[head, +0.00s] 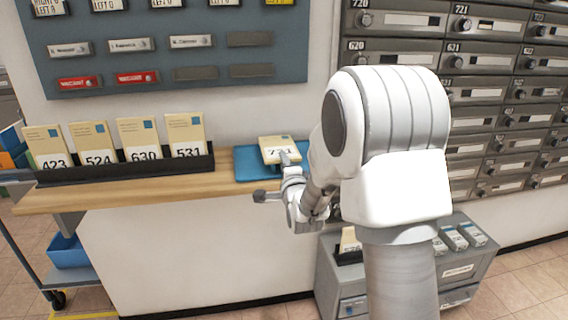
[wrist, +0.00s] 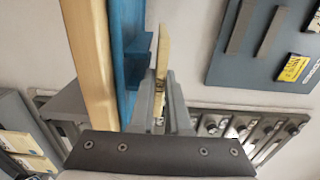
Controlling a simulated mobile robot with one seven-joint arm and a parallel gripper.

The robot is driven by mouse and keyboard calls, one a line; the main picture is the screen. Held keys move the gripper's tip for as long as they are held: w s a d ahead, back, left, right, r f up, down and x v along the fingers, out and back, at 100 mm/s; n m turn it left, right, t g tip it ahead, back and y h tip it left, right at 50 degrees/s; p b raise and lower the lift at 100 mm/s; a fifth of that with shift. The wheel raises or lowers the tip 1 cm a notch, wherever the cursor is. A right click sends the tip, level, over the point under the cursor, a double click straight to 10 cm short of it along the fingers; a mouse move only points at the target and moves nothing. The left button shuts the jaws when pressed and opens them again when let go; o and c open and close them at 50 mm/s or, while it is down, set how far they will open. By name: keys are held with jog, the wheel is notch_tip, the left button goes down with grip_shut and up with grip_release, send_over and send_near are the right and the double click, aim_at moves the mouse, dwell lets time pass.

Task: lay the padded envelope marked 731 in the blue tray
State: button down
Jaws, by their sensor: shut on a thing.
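The cream padded envelope marked 731 (head: 277,143) is in my gripper, over the blue tray (head: 245,168) on the wooden shelf. My gripper (head: 287,158) is shut on the envelope's near edge. In the wrist view the envelope (wrist: 163,50) shows edge-on between the fingertips (wrist: 163,85), roughly parallel to the tray (wrist: 128,25). A narrow gap shows between the envelope and most of the tray there; I cannot tell whether they touch anywhere. My arm hides the tray's right part in the head view.
A black rack (head: 130,170) holding envelopes 423, 524, 630 and 531 stands left of the tray on the wooden shelf (head: 120,193). Grey mailboxes (head: 470,90) fill the right wall. A grey cabinet (head: 335,270) stands below. A label board (head: 180,45) hangs above.

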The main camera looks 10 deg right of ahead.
jog(key=shift+f, duration=0.3)
jog(key=c, duration=0.8)
grip_release()
jog(key=shift+o, duration=0.4)
jog(key=shift+f+b, duration=0.65)
jog(key=shift+b, duration=0.4)
